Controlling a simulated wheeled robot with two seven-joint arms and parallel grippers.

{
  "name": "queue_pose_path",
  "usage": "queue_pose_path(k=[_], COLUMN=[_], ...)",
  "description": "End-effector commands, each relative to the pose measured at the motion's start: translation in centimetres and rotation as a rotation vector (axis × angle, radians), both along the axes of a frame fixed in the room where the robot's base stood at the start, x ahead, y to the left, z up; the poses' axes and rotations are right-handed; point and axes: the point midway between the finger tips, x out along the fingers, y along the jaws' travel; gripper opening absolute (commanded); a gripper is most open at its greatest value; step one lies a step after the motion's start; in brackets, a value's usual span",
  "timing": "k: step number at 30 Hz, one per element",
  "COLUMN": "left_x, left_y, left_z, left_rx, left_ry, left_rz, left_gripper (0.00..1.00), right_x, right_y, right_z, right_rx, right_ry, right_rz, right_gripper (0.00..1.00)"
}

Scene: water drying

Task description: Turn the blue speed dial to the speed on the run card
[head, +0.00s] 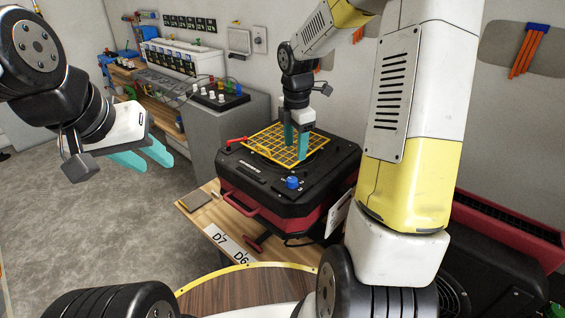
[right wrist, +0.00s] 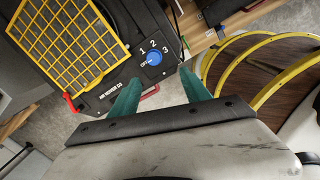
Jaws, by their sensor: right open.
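The blue speed dial (head: 292,182) is on the black top of the red-and-black air mover (head: 250,183), at its near corner. In the right wrist view the dial (right wrist: 154,57) has the marks OFF, 1, 2 and 3 around it; its setting is too small to tell. My right gripper (head: 295,154) is open, its teal fingers pointing down over the yellow grille, behind the dial. In the right wrist view its fingertips (right wrist: 160,78) are apart with the dial beyond them, apparently untouched. My left gripper (head: 155,166) is open and empty above the floor. I cannot identify a run card.
The wooden table (head: 193,222) bears D7 and D6 labels (head: 227,244). A white card-like panel (head: 338,214), unreadable, is at the machine's right. A grey bench stands behind.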

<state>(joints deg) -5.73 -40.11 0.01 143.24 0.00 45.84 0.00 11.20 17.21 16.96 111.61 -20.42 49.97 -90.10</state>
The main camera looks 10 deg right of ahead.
Motion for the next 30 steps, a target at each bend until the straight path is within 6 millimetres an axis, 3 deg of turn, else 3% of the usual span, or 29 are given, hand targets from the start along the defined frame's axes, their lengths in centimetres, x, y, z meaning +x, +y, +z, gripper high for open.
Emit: queue_pose_path(k=[3,9,22,30], left_x=[0.0,0.0,0.0,0.0], left_y=[0.0,0.0,0.0,0.0], left_z=[0.0,0.0,0.0,0.0], left_rx=[0.000,0.000,0.000,0.000], left_ry=[0.000,0.000,0.000,0.000], left_rz=[0.000,0.000,0.000,0.000], left_gripper=[0.36,0.36,0.36,0.36], right_x=[1.9,3.0,3.0,3.1], right_y=[-0.1,-0.1,0.0,-0.1], right_z=[-3.4,-6.0,-12.2,-13.7], right_rx=[0.000,0.005,0.005,0.004], right_ry=[0.051,0.081,0.084,0.081], right_rz=[0.190,0.345,0.357,0.357], right_gripper=[0.55,0.55,0.55,0.55])
